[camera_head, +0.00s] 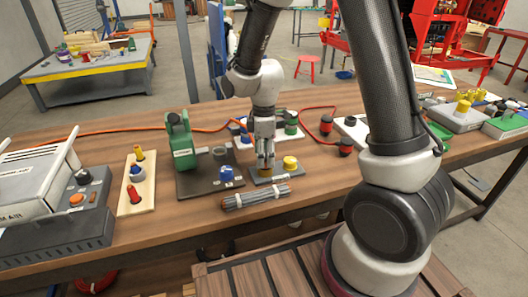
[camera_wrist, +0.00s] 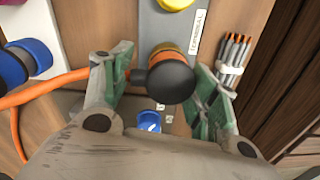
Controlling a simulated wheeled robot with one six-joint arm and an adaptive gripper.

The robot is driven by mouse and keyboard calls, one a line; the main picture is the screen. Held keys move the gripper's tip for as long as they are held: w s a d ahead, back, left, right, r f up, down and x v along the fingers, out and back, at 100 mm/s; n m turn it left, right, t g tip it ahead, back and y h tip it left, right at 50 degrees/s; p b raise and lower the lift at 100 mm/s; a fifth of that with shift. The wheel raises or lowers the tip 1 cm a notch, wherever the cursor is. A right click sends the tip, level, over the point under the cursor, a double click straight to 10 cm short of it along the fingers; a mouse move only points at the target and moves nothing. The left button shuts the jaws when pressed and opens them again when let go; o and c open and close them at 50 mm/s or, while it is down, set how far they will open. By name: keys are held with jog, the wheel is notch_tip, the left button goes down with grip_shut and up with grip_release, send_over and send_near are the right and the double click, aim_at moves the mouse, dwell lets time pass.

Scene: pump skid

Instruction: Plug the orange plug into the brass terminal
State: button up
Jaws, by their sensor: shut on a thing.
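My gripper (camera_wrist: 163,90) is shut on the orange plug (camera_wrist: 164,48), which has a rounded black body (camera_wrist: 171,77) and an orange band. Its orange cable (camera_wrist: 50,88) runs off to the left behind one finger. In the head view my gripper (camera_head: 265,160) points down over a small grey plate (camera_head: 277,178). In the wrist view the plate (camera_wrist: 165,25) has a "TERMINAL" label, and the plug hides the brass. I cannot tell whether plug and terminal touch or are joined.
A yellow knob (camera_head: 290,162) stands on the same plate, right of my gripper. A tied bundle of grey rods (camera_head: 255,196) lies in front. A green pump (camera_head: 181,140) and a blue knob (camera_head: 226,174) are to the left. Bare wood lies to the front left.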

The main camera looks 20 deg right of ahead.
jog(key=shift+f, duration=0.15)
jog(key=o, duration=1.2)
notch_tip(320, 180, up, 12)
